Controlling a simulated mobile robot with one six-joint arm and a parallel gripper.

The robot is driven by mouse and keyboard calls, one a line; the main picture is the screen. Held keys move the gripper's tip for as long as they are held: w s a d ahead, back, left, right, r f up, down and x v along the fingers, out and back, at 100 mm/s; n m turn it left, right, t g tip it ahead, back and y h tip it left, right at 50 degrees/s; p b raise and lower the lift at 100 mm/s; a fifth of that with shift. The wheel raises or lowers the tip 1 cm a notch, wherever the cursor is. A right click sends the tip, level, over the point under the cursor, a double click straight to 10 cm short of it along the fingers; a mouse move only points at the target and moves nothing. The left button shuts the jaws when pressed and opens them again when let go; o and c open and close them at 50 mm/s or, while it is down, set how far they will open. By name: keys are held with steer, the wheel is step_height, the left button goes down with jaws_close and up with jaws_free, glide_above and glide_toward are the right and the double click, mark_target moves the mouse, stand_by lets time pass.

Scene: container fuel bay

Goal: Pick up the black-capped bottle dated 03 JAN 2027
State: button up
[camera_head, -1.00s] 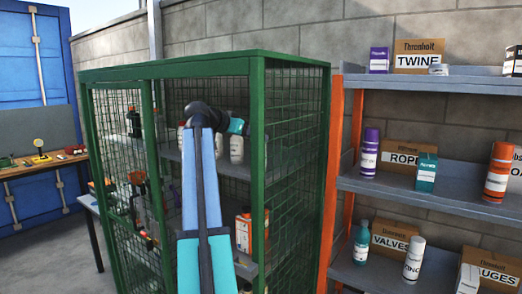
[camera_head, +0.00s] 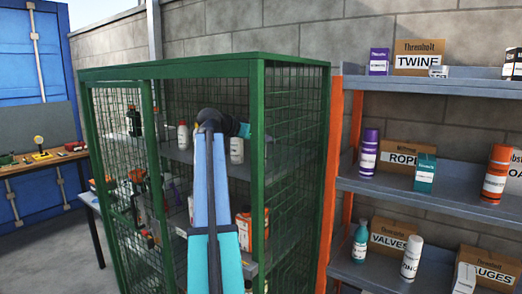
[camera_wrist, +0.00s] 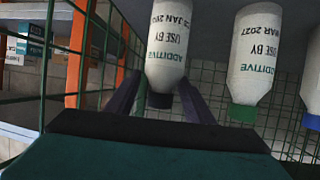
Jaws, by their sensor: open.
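The wrist view is upside down. In it, a white additive bottle (camera_wrist: 166,45) with a black cap hangs cap-down in the picture; its label shows USE BY and JAN, the rest hard to read. My gripper (camera_wrist: 158,88) is open, with one finger on each side of this bottle's cap end; I cannot tell if they touch it. A second white bottle (camera_wrist: 255,50), green-capped and marked MAR 2027, stands beside it to the right. In the head view my arm reaches into the green mesh cage, where white bottles (camera_head: 237,150) stand on a shelf; the fingertips are hidden.
A third white bottle is cut off at the wrist view's right edge. The cage's green post (camera_head: 257,165) and mesh side are close to the arm's right. A shelf rack (camera_head: 440,210) with boxes and bottles stands right of the cage.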

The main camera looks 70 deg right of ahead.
steer(key=p+x, duration=0.1)
steer(key=x, duration=0.1)
steer(key=shift+s+d+f, duration=0.1)
steer(key=shift+s+d, duration=0.05)
steer(key=shift+d, duration=0.15)
stand_by(0.3)
jaws_close()
